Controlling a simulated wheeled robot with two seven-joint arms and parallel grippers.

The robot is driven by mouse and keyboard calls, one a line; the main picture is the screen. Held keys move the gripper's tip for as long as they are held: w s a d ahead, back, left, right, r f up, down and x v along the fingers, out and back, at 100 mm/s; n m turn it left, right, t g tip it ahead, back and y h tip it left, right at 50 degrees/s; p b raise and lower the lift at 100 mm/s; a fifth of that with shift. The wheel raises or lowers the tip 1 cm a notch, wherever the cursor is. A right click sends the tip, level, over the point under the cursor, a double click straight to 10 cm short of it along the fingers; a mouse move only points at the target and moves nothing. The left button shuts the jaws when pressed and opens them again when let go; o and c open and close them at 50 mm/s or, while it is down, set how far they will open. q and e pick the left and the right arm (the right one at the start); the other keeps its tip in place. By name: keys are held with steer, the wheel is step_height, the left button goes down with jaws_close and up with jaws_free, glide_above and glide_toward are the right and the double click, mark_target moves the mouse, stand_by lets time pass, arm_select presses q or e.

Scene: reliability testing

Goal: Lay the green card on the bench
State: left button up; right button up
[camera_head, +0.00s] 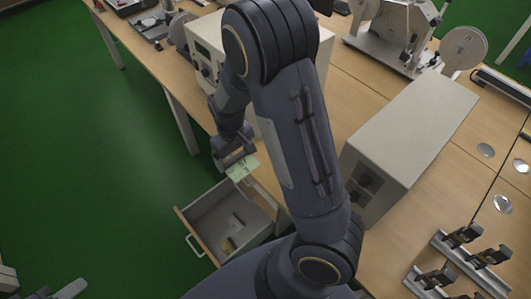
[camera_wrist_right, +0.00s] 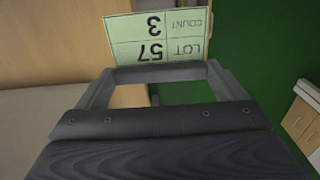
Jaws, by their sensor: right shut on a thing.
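The green card (camera_head: 243,168) is in my right gripper (camera_head: 235,158), at the bench's left edge, above the back of an open drawer. In the right wrist view the card (camera_wrist_right: 158,35) stands out beyond the fingertips (camera_wrist_right: 157,70), which are shut on its edge. Its print, upside down there, reads LOT 57 and COUNT 3. The wooden bench (camera_head: 405,232) runs along the right of the head view; my right arm hides part of it. Grey parts at the bottom left corner may be my left gripper (camera_head: 70,290); its jaw state is unclear.
The open drawer (camera_head: 187,222) holds a few small items. A grey box with knobs (camera_head: 415,120) stands on the bench, and another box (camera_head: 205,45) stands farther back. Metal fixtures (camera_head: 460,262) sit at the front right. Bare wood lies between them. Green floor is at left.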

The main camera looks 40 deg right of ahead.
steer(key=d+f+p, duration=0.1)
steer(key=d+f, duration=0.2)
steer(key=d, duration=0.4)
glide_above(264, 161)
steer(key=a, duration=0.1)
step_height(264, 161, down, 4)
steer(key=shift+f, duration=0.2)
steer(key=shift+w+d+f+p, duration=0.1)
steer(key=shift+d+f+p, duration=0.2)
steer(key=shift+d+f, duration=0.15)
step_height(264, 161, down, 3)
steer(key=shift+d+f+p, duration=0.1)
steer(key=shift+d+p, duration=0.05)
steer(key=shift+p, duration=0.5)
steer(key=shift+f, duration=0.2)
steer(key=shift+f, duration=0.2)
steer(key=o, duration=0.7)
steer(key=shift+r, duration=0.1)
